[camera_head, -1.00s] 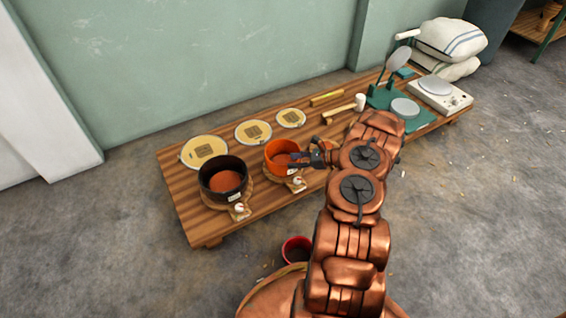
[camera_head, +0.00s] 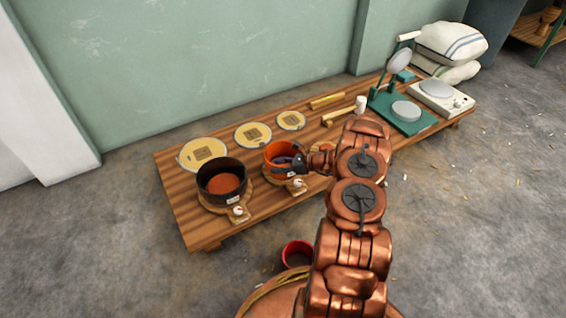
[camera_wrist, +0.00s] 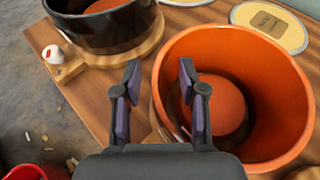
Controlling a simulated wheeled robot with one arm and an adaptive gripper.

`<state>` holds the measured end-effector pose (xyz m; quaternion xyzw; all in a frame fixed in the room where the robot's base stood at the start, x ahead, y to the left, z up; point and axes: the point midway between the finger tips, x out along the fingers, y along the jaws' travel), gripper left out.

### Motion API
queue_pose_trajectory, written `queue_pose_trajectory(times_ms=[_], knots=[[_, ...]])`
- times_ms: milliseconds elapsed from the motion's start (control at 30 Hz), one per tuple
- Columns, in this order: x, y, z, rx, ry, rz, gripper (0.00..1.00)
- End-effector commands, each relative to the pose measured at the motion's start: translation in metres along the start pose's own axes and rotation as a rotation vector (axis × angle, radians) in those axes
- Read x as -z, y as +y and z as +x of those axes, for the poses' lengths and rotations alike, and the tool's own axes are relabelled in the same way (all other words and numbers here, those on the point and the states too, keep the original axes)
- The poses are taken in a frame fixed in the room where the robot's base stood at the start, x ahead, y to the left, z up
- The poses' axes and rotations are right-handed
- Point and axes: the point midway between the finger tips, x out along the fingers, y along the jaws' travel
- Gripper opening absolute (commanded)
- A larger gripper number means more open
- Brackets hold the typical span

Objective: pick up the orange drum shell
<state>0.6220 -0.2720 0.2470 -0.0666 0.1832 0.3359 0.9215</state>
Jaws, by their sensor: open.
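The orange drum shell (camera_head: 269,162) stands upright on a wooden disc near the middle of the low wooden table. It is an open cup, and its orange inside shows large at the right of the wrist view (camera_wrist: 275,105). My gripper (camera_head: 286,161) is at the shell's right side in the head view, partly hiding it. In the wrist view my gripper (camera_wrist: 160,73) is open, one finger on each side of the near left rim: the right finger over the inside, the left finger outside. Whether either finger touches the wall cannot be told.
A black drum shell (camera_head: 221,176) stands just left of the orange one, on the wooden table (camera_head: 178,203). A green stand (camera_head: 420,125) and a white scale (camera_head: 460,103) are at the right. A red cup (camera_head: 297,250) is on the floor.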

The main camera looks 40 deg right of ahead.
Motion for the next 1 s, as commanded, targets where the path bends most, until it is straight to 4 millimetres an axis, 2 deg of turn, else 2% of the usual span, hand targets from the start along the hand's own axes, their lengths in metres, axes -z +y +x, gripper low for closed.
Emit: queue_pose_trajectory(times_ms=[100,500,1000], knots=[[-0.0003,0.0000,-0.0003,0.000,0.000,0.000,0.42],[-0.0002,0.0000,-0.0004,0.000,0.000,0.000,0.00],[-0.0004,0.0003,-0.0002,-0.001,0.000,0.000,0.00]])
